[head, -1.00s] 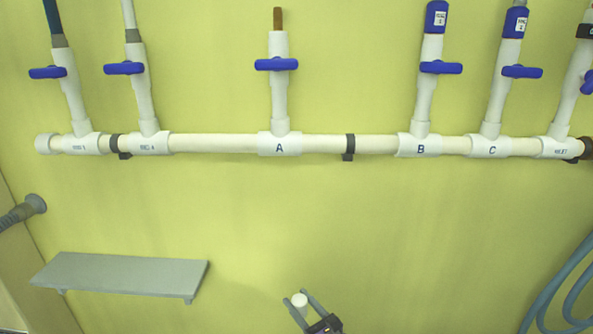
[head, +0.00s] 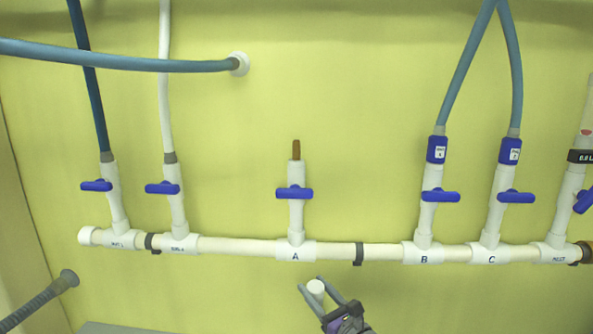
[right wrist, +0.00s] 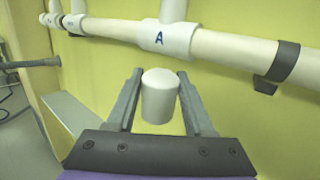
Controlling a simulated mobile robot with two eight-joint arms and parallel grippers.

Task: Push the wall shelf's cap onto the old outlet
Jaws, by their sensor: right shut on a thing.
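My right gripper (head: 318,287) is shut on a white cap (right wrist: 160,95), which stands upright between its fingers. The cap also shows in the head view (head: 316,286). In the head view the gripper and cap appear just below the horizontal pipe, slightly right of the A fitting (head: 295,251). Outlet A rises from that fitting, with a blue valve handle (head: 294,193) and a bare brown stub (head: 296,150) on top, no hose on it. The grey wall shelf (head: 125,327) shows only as a strip at the bottom edge. My left gripper is not in view.
The white manifold pipe (head: 235,246) runs across the wall. Hoses run up from the outlets left of A and from B (head: 433,180) and C (head: 508,180). A blue-grey hose (head: 120,57) crosses the upper left. The wall beside the brown stub is clear.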

